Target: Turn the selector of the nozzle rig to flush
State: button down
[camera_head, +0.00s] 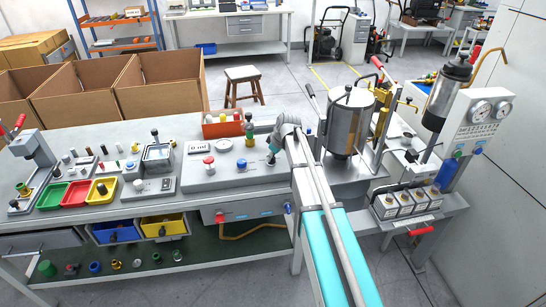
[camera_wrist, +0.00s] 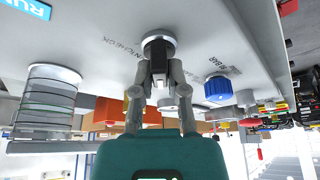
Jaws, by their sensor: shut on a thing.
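A light grey panel (camera_head: 225,178) lies on the workbench, with a red knob (camera_head: 208,161) and a blue knob (camera_head: 241,163). My gripper (camera_head: 272,157) is at the panel's right part, and its fingers are mostly hidden by my arm there. In the wrist view, my gripper (camera_wrist: 158,62) is shut on a small selector knob with a round pale base (camera_wrist: 157,36) on the panel face. The blue knob (camera_wrist: 218,90) stands apart to the right. The selector's pointing direction is hidden by the fingers.
A large steel vessel (camera_head: 347,125) stands just right of my arm. A orange-red bin (camera_head: 222,128) and a post with a green base (camera_head: 249,135) are close behind the panel. Gauges (camera_head: 490,110) stand far right. Coloured trays (camera_head: 75,194) sit left on the bench.

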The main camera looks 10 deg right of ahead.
dwell(0.3)
jog(key=c, duration=0.7)
grip_release()
jog(key=shift+o, duration=0.2)
jog(key=shift+r, duration=0.1)
